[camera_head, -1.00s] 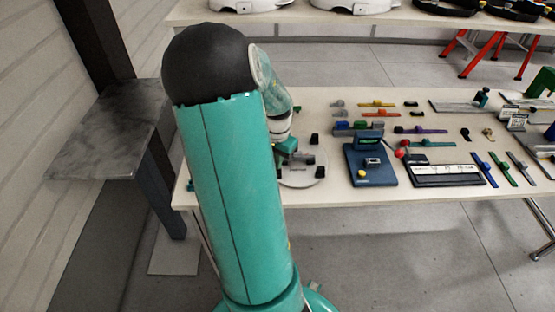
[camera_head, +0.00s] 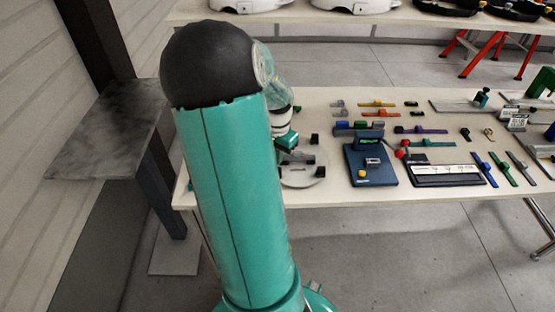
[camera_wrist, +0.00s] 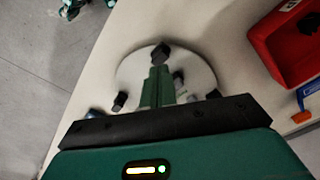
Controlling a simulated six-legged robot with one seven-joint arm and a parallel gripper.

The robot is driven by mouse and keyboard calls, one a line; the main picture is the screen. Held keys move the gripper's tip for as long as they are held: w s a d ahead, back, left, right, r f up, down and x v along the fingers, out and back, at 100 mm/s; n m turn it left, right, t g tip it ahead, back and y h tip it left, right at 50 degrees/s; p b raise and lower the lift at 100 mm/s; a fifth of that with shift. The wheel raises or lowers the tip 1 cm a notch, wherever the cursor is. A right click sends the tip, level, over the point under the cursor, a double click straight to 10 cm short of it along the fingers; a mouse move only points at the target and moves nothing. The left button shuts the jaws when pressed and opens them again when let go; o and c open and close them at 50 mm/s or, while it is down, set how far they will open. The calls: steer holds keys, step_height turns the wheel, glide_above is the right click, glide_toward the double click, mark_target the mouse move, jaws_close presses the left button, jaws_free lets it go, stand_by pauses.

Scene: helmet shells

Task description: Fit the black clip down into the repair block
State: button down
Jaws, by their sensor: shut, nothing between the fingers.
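A pale round plate (camera_head: 303,180) lies on the table beside my arm and carries several small dark blocks. It also shows in the wrist view (camera_wrist: 203,68), with a black block (camera_wrist: 160,53) near its far rim and another dark block (camera_wrist: 120,101) at its left. I cannot tell which dark piece is the black clip or which is the repair block. My gripper (camera_wrist: 159,76) is shut and empty, with its green fingers over the plate, hiding part of its middle. In the head view my gripper (camera_head: 287,141) is at the plate's far left.
A red bin (camera_wrist: 268,45) with a dark piece inside is at the right in the wrist view, with a blue and orange item below it. A blue stand (camera_head: 366,172) and several coloured tools stand right of the plate. The table's front edge is close to the plate.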

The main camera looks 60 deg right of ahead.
step_height(320, 180, up, 14)
steer(key=shift+f, duration=0.15)
stand_by(0.3)
steer(key=shift+a, duration=0.1)
steer(key=w+a+r+n+t, duration=0.15)
steer(key=w+a+n, duration=0.35)
steer(key=a, duration=0.6)
steer(key=w+a+r+n+t, duration=0.1)
steer(key=w+a+r+n, duration=0.25)
steer(key=w+a, duration=0.45)
steer(key=s+a+n+t, duration=0.1)
steer(key=s+a+n, duration=0.2)
steer(key=a, duration=0.8)
steer(key=s+a+n+t, duration=0.2)
steer(key=a+n, duration=0.6)
steer(key=a, duration=0.4)
steer(key=shift+s+a+r, duration=0.2)
steer(key=shift+s+r, duration=0.25)
steer(key=shift+s, duration=0.05)
steer(key=shift+d+n, duration=0.1)
steer(key=shift+n, duration=0.15)
